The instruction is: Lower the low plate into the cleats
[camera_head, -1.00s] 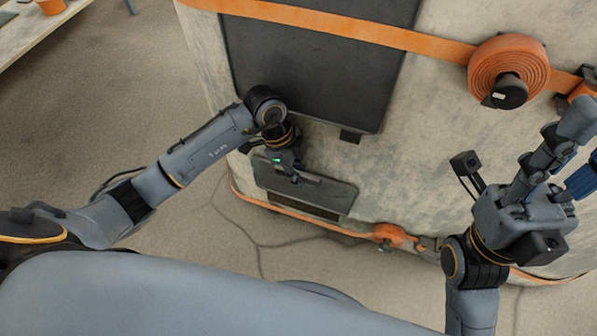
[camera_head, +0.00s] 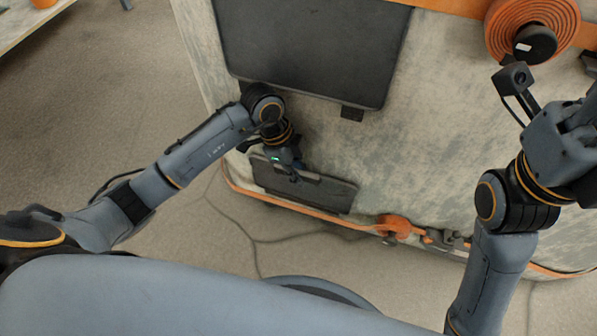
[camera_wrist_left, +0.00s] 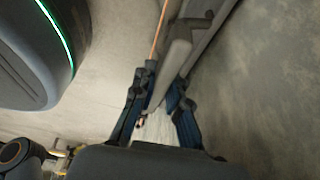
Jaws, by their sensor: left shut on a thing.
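The low plate (camera_head: 325,192) is a flat dark grey panel low on the large pale mottled body, just above an orange band. My left gripper (camera_head: 294,174) is at the upper part of the plate, shut on it. In the left wrist view the blue-black fingers (camera_wrist_left: 160,112) close around a grey handle-like bar (camera_wrist_left: 176,60). The cleats cannot be made out; the plate's lower edge sits close to the orange band. My right gripper (camera_head: 578,135) is at the right edge, partly cut off, away from the plate, and its fingers are unclear.
A larger black panel (camera_head: 310,45) with a small black tab (camera_head: 351,114) is above the low plate. An orange coiled strap reel (camera_head: 528,30) is at upper right. The orange band (camera_head: 300,212) carries a buckle (camera_head: 393,226). A cable (camera_head: 255,235) lies on the open floor.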

